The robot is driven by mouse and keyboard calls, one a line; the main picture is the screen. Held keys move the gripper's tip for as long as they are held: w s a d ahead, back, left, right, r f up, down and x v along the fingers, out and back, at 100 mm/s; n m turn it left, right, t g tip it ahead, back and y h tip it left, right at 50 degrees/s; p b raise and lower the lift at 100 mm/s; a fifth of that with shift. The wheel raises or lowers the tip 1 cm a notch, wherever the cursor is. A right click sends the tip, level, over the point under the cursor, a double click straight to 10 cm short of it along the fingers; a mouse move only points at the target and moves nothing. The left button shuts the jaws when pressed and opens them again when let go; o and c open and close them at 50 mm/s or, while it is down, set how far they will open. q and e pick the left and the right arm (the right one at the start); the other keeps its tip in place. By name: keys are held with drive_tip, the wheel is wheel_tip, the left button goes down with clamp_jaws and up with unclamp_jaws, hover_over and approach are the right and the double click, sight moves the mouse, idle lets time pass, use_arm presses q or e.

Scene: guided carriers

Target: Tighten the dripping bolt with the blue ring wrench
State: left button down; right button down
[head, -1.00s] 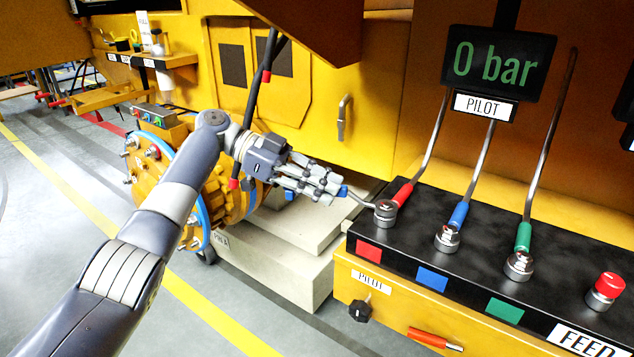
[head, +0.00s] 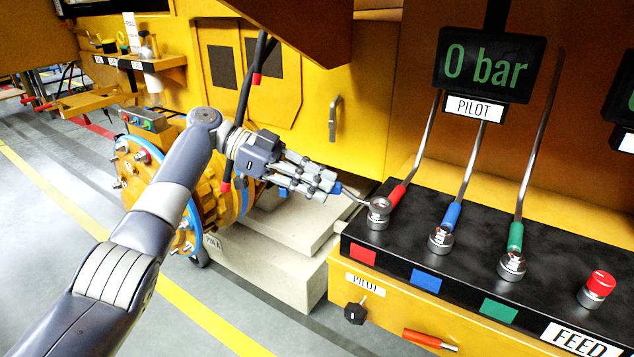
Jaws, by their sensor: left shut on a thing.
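My left gripper (head: 325,186) is shut on the blue ring wrench (head: 357,196). Only a short blue piece and the metal shank show beyond the fingers. The wrench's ring end is at the bolt (head: 379,210) at the foot of the red-marked pipe, on the black block. I cannot tell whether the ring sits fully around the bolt head. Similar bolts stand at the blue-marked pipe (head: 441,238) and the green-marked pipe (head: 512,264). No drip can be made out. My right gripper is not in view.
A display (head: 490,63) reading "0 bar" hangs above the black block (head: 460,270). A red-capped button (head: 597,288) is at the right. An orange-handled tool (head: 428,340) and a black knob (head: 355,312) are on the yellow front. A yellow flanged machine (head: 150,180) stands behind my left arm.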

use_arm(q)
drive_tip(key=shift+r, duration=0.15)
drive_tip(key=shift+r+p, duration=0.45)
drive_tip(key=shift+r, duration=0.2)
drive_tip(key=shift+r+p, duration=1.35)
drive_tip(key=shift+r, duration=0.65)
drive_tip(key=shift+f, duration=0.15)
